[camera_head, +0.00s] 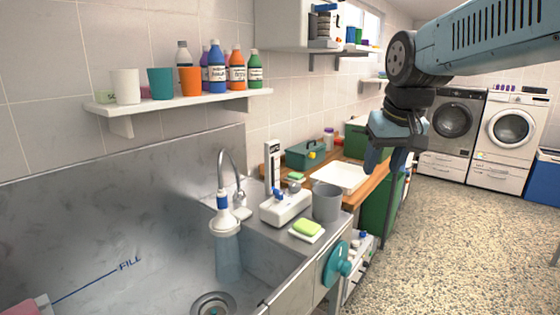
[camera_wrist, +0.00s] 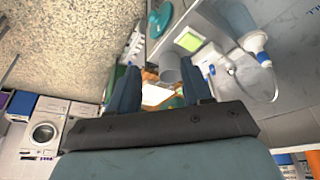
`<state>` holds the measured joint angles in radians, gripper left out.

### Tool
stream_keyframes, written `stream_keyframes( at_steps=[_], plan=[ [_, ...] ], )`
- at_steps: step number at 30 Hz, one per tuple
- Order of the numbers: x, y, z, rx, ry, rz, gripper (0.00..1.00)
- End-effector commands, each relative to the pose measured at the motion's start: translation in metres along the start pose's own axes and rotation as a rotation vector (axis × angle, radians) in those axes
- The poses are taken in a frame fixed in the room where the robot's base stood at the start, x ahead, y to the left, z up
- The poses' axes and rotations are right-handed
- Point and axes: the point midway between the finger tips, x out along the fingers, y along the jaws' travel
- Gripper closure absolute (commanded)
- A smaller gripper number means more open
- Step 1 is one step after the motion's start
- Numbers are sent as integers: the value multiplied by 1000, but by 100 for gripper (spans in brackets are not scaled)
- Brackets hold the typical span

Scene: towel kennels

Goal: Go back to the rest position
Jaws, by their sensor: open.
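My gripper (camera_head: 383,158) hangs from my arm at the upper right in the head view. It points down, in front of the wooden counter and clear of the sink edge. In the wrist view its two fingers (camera_wrist: 166,88) stand apart with nothing between them that they hold. The grey cup (camera_head: 326,203) and the white tray (camera_head: 341,177) lie beyond the fingers, apart from them.
A steel sink (camera_head: 150,245) with a tap (camera_head: 228,165) fills the left. A green sponge (camera_head: 307,228) lies on a white dish by the sink edge. Bottles stand on a wall shelf (camera_head: 180,99). Washing machines (camera_head: 507,130) stand at the back right; the speckled floor (camera_head: 450,245) before them is clear.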

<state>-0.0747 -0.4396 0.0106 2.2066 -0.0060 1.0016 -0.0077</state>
Motion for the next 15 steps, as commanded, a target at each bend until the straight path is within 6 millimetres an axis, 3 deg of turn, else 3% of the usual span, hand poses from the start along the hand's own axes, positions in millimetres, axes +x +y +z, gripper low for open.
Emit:
stream_keyframes(
  at_steps=[3, 9, 15],
  plan=[
    [-2, 7, 36, 27, 34, 8, 51],
    [3, 14, 90, 64, 84, 19, 51],
    [10, 17, 120, 86, 113, 26, 51]
  ],
)
